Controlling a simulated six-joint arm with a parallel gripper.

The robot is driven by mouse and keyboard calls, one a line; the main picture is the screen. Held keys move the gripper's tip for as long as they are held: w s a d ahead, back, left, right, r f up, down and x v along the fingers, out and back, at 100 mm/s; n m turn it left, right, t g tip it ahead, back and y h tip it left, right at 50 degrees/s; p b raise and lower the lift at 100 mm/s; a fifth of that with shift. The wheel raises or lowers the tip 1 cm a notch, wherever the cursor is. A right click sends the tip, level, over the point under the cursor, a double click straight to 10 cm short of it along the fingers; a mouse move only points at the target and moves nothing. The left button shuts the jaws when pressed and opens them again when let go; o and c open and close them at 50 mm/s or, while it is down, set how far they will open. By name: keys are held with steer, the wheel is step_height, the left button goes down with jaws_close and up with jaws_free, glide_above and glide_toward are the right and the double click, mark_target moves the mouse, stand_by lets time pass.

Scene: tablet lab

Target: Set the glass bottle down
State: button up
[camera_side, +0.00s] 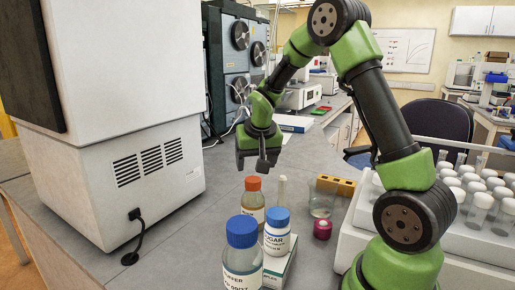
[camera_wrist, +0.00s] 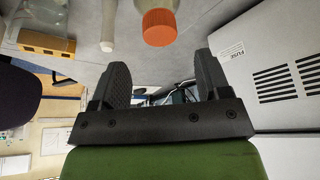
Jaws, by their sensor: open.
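A glass bottle with an orange cap (camera_side: 253,198) stands upright on the grey bench, partly hidden behind two blue-capped bottles. Its orange cap also shows at the top of the wrist view (camera_wrist: 159,28), beyond and between the fingers. My gripper (camera_side: 258,162) is above and behind this bottle in the side view, apart from it. In the wrist view, the two dark fingers of my gripper (camera_wrist: 163,82) are spread wide with nothing between them.
A large blue-capped buffer bottle (camera_side: 242,262) and a white agar bottle (camera_side: 277,238) stand in front. A beaker (camera_side: 322,200), a magenta-capped jar (camera_side: 322,229), a yellow block (camera_side: 336,185) and a vial rack (camera_side: 350,240) are to the right. A white instrument (camera_side: 115,180) stands left.

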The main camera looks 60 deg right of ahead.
steer(key=s+a+r+n+t+y, duration=0.2)
steer(key=s+a+r, duration=0.5)
steer(key=a+r, duration=0.4)
steer(key=s+a+r+n+t+y, duration=0.1)
steer(key=s+a+n+t+y, duration=0.1)
steer(key=s+a, duration=0.6)
steer(key=s+n+y, duration=0.1)
steer(key=s, duration=0.1)
steer(key=shift+s+a, duration=0.2)
steer(key=shift+s, duration=0.15)
